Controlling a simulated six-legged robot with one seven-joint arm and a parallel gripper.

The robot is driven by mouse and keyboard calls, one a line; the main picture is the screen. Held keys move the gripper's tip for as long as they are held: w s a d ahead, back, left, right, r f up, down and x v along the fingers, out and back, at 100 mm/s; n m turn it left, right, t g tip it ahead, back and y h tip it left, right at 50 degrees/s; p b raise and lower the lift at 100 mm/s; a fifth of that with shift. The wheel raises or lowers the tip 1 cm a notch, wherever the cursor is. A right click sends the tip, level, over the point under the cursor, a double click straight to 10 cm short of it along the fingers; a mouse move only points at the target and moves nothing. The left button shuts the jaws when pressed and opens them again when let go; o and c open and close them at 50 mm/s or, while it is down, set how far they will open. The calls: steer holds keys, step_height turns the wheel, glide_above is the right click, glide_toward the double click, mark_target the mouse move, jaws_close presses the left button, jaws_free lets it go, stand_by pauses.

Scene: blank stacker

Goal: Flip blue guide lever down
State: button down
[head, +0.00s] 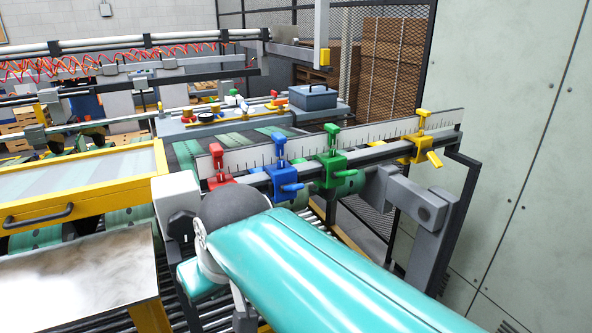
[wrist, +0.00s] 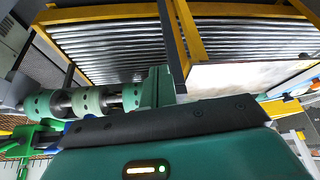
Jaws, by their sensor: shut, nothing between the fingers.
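The blue guide (head: 285,176) sits on the ruled rail in the head view, between the red and green guides. Its blue top lever (head: 279,146) stands upright, and a blue knob sticks out toward the right at its front. A small blue patch, probably the same guide, shows at the left edge of the dark strip in the wrist view, mostly hidden. My gripper (wrist: 172,55) shows in the wrist view as teal finger parts beyond its housing; it is shut and empty. In the head view my teal arm hides it. I see no contact with the lever.
A red guide (head: 220,178), green guide (head: 334,168) and yellow guide (head: 420,145) share the ruled rail (head: 377,130). A yellow-framed cover (head: 85,195) and metal plate (head: 75,268) lie left. A pale cabinet wall (head: 515,150) bounds the right.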

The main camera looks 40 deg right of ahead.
steer(key=w+d+r+m+g, duration=0.1)
steer(key=w+d+r, duration=0.2)
steer(key=d+r, duration=0.35)
steer(key=w+d+r+m, duration=0.1)
steer(key=w+d+r, duration=0.3)
steer(key=d+r, duration=0.25)
step_height(320, 180, up, 9)
steer(key=g, duration=0.1)
glide_above(296, 185)
steer(key=shift+d+m+h, duration=0.3)
steer(key=shift+m, duration=0.1)
steer(key=x, duration=1)
steer(key=shift+s, duration=0.1)
steer(key=f, duration=0.1)
steer(key=s+f, duration=0.1)
steer(key=shift+s+a+f, duration=0.2)
steer(key=shift+s+f, duration=0.15)
steer(key=shift+f, duration=0.4)
steer(key=shift+s, duration=0.1)
